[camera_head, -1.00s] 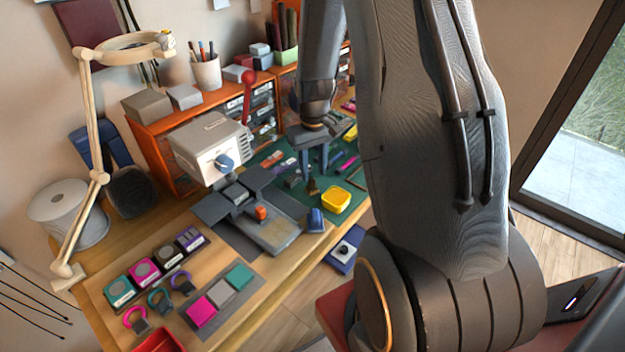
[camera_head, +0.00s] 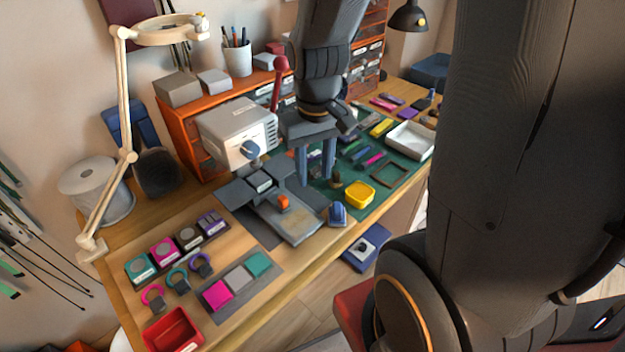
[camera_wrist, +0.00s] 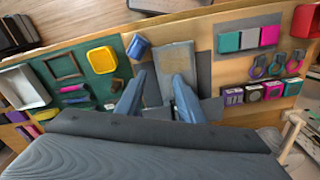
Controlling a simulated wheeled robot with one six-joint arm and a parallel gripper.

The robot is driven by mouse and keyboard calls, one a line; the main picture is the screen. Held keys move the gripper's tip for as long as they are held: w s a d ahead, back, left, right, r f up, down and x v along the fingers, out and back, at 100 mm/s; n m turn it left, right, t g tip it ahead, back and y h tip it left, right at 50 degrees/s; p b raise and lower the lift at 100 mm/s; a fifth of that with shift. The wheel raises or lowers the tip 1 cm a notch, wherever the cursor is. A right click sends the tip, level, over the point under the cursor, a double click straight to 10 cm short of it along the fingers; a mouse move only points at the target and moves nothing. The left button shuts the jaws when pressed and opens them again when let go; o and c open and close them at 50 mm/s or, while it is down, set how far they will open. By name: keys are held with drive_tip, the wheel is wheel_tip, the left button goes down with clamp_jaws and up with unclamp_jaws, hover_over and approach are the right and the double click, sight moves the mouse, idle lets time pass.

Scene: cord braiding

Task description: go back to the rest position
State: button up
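My gripper (camera_head: 315,162) hangs above the workbench, its two blue-grey fingers pointing down and spread apart. The wrist view also shows the gripper (camera_wrist: 153,95) with a gap between its fingers and nothing held there. In the head view it is over the green mat (camera_head: 335,192), just right of the grey machine (camera_head: 240,132) and behind the yellow tray (camera_head: 359,194). My arm hides part of the back of the bench.
A white tray (camera_head: 410,140) lies on the mat's right. A blue block (camera_head: 337,214) stands near the bench's front edge. A red bin (camera_head: 172,330) is at the front left. A jointed lamp (camera_head: 127,110) rises at the left. Orange drawers (camera_head: 180,125) line the back.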

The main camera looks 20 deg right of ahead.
drive_tip(key=s+a, duration=0.1)
drive_tip(key=s, duration=0.1)
drive_tip(key=s+a, duration=0.1)
drive_tip(key=shift+s+a+r, duration=0.1)
drive_tip(key=shift+s+a, duration=0.25)
drive_tip(key=shift+s, duration=0.05)
drive_tip(key=shift+o, duration=0.4)
drive_tip(key=shift+w, duration=0.15)
idle(0.5)
